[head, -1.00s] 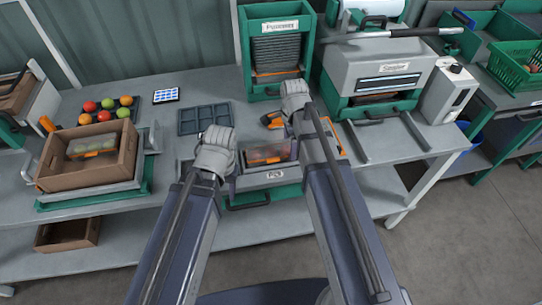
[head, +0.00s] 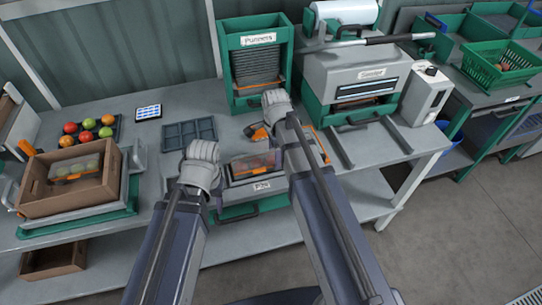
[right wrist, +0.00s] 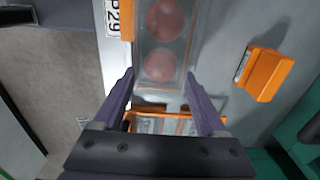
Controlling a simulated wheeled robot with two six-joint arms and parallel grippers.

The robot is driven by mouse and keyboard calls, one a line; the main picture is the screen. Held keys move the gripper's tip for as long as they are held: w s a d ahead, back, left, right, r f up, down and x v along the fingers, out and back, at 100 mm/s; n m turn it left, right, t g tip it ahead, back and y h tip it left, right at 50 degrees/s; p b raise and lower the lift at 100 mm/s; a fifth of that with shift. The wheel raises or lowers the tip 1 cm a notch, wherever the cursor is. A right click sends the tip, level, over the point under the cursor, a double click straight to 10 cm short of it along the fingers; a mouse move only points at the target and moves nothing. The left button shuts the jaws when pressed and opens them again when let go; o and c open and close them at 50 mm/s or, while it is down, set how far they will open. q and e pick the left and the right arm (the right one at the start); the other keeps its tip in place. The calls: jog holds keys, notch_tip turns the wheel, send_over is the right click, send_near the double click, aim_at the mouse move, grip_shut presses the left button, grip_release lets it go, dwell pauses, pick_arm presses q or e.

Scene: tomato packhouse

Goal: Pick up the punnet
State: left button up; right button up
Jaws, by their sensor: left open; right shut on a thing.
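A clear punnet (head: 250,165) of red tomatoes with an orange band sits on the grey unit labelled P29 at the front of the bench. In the right wrist view, the punnet (right wrist: 162,45) lies lengthwise, with two tomatoes plain through the plastic. My right gripper (right wrist: 160,78) is shut on its near end, one finger along each side. In the head view my right forearm hides these fingers and part of the punnet. I cannot tell whether it is clear of the unit. My left gripper (head: 215,195) is open and empty, just left of the punnet, its fingers partly hidden.
An orange tool (right wrist: 265,74) lies behind the punnet. The Punnets dispenser (head: 228,50) and the grey sealer (head: 385,72) stand at the back. A cardboard box (head: 85,195) at left holds another punnet. An empty dark tray (head: 188,133) and a tomato tray (head: 112,128) lie behind.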

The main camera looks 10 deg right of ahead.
notch_tip(320, 180, up, 10)
jog(key=p, duration=0.9)
jog(key=shift+f, duration=0.15)
jog(key=shift+a+f, duration=0.1)
